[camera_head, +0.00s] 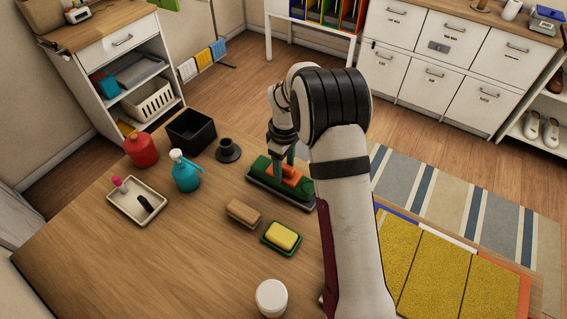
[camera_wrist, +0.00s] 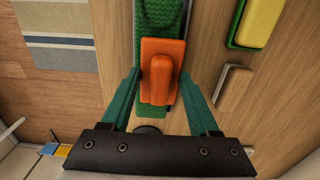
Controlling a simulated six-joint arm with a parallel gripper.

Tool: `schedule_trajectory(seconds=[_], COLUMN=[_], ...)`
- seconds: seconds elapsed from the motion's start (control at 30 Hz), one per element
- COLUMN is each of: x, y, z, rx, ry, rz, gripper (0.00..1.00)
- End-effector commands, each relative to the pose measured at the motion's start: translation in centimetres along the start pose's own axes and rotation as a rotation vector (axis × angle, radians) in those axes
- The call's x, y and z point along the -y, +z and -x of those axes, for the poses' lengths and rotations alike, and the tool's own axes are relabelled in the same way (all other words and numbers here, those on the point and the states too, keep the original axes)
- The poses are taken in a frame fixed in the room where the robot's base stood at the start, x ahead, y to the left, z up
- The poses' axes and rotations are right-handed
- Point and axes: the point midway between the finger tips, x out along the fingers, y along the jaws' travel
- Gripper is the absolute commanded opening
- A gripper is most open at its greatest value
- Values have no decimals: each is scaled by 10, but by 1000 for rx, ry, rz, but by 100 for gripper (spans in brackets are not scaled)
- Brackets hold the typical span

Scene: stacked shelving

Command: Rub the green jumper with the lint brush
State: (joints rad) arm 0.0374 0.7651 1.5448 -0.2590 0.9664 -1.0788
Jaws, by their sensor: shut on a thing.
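The green jumper (camera_head: 261,170) lies as a narrow ribbed strip on a dark board on the wooden table, right of centre. The wrist view shows its knitted surface (camera_wrist: 148,28) running up the picture. The orange lint brush (camera_wrist: 161,72) is over the jumper and overlaps it; I cannot tell if its underside touches. My gripper (camera_wrist: 160,85) has its teal fingers on both sides of the brush and is shut on it. In the head view the brush (camera_head: 291,182) is partly hidden by my gripper (camera_head: 281,160) and arm.
A tan block (camera_head: 243,213) and a yellow sponge (camera_head: 283,236) on a green dish lie near the jumper. A black round stand (camera_head: 228,151), black bin (camera_head: 191,132), teal bottle (camera_head: 186,173), red container (camera_head: 141,150) and tray (camera_head: 126,209) stand left. A white jar (camera_head: 271,297) is in front.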

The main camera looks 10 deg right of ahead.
Motion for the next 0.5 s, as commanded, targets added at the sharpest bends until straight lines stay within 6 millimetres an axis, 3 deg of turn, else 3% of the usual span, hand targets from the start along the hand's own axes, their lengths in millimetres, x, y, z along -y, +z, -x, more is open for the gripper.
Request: schedule_trajectory(seconds=[0.37,0.5], x=[6,6], y=[6,6], z=[-2,7], rx=[1,0], ry=[-2,-1], rz=[-1,-1], gripper=[1,1])
